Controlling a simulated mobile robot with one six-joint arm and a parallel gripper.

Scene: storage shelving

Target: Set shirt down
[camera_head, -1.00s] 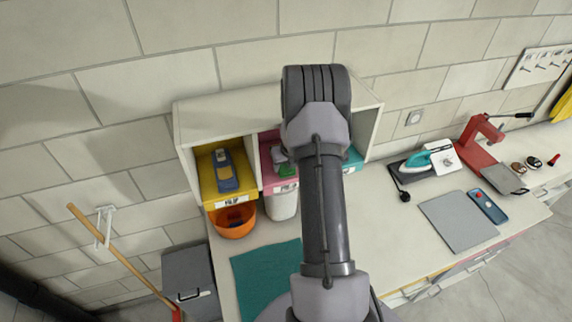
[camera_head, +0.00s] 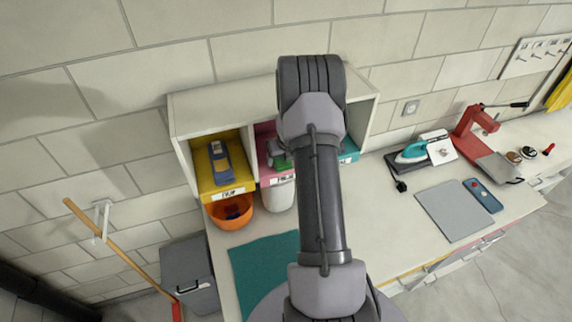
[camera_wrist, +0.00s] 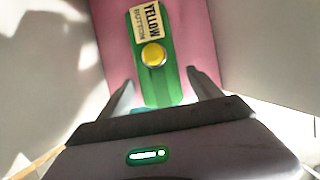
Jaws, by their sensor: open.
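In the head view, a bit of the green bundle (camera_head: 279,156) shows in the pink bin (camera_head: 278,182), the middle shelf compartment. My arm hides most of that compartment and the gripper.
The white shelf unit (camera_head: 222,108) has close side walls around the pink bin. An orange bowl (camera_head: 231,211) and teal mat (camera_head: 262,272) lie below.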

